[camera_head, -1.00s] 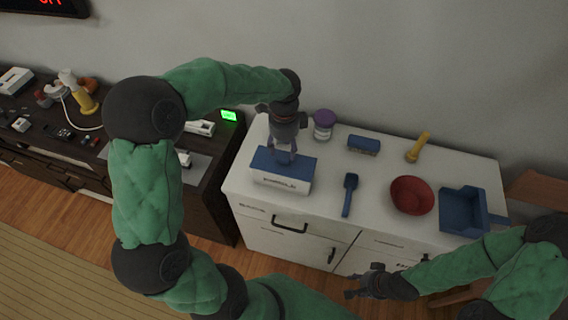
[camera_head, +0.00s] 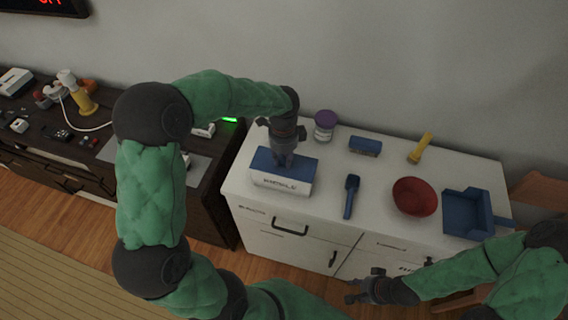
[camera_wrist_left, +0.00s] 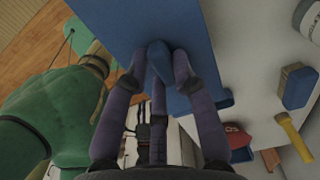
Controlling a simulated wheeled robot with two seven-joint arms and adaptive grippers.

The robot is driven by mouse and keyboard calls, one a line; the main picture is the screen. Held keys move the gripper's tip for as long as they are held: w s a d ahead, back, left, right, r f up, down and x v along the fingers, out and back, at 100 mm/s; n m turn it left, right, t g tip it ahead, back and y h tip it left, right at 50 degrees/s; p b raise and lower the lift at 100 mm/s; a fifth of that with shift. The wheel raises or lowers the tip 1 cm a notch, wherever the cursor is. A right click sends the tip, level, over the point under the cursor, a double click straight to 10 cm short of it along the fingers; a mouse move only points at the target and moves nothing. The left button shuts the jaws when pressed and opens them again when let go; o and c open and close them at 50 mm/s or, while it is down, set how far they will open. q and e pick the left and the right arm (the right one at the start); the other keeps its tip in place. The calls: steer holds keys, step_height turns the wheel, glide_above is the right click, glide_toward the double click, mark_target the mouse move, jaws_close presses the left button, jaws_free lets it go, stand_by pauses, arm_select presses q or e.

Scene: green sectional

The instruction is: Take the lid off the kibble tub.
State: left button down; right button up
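The kibble tub (camera_head: 283,184) is a white box with dark lettering at the left end of the white cabinet top. Its blue lid (camera_head: 304,166) sits on it; the lid also fills the upper middle of the left wrist view (camera_wrist_left: 120,22). My left gripper (camera_head: 284,160) points down over the lid. In the left wrist view its purple fingers (camera_wrist_left: 160,68) stand on both sides of the lid's blue knob (camera_wrist_left: 159,58), very close to it; firm contact cannot be made out. My right gripper (camera_head: 354,290) is open and empty in front of the cabinet.
On the white cabinet top (camera_head: 325,205) are a purple-lidded jar (camera_head: 325,126), a blue brush-like block (camera_head: 365,146), a yellow tool (camera_head: 420,148), a blue scoop (camera_head: 351,195), a red bowl (camera_head: 414,197) and a blue tray (camera_head: 467,213). A dark cabinet stands at left.

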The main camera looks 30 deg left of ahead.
mark_target(284, 159)
arm_select(q)
steer(key=shift+r, duration=0.1)
steer(key=shift+r, duration=0.45)
step_height(284, 159, up, 2)
steer(key=shift+p, duration=0.5)
steer(key=s+d+r+p, duration=0.3)
steer(key=s+d+r, duration=0.3)
steer(key=s+r, duration=0.4)
steer(key=s, duration=0.2)
steer(key=shift+s+d+p, duration=0.15)
steer(key=shift+s+p, duration=0.15)
steer(key=shift+p, duration=0.1)
